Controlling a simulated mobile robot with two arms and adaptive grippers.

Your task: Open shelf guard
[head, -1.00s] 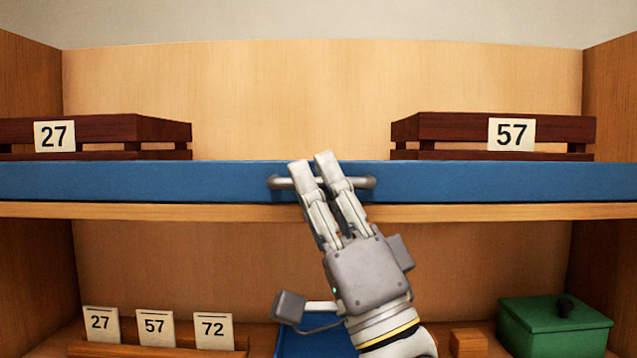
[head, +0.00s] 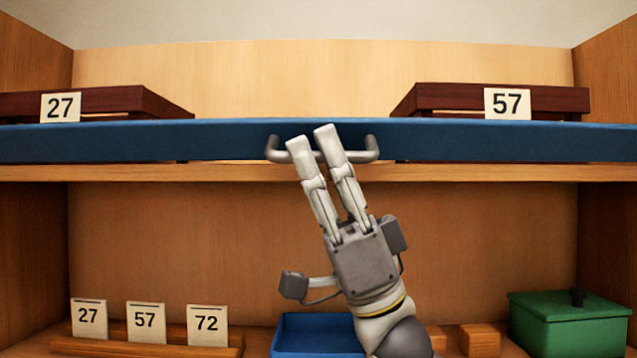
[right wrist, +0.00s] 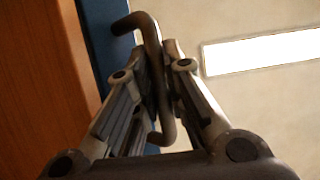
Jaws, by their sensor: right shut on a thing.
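The shelf guard (head: 490,142) is a long blue bar across the front of the upper shelf in the head view. A grey metal handle (head: 364,149) sticks out at its middle. My right gripper (head: 313,146) is shut on the handle, its two fingers reaching up from below. In the right wrist view the handle (right wrist: 150,40) runs between the fingers, with the blue guard (right wrist: 103,45) beside it. A thin gap shows between the guard and the shelf edge below it. My left gripper is not in view.
Dark red crates labelled 27 (head: 120,100) and 57 (head: 550,100) stand on the upper shelf behind the guard. Below are a wooden rack (head: 100,347) with number cards, a blue tray (head: 318,325) and a green lidded box (head: 570,325). The back panel between the shelves is bare.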

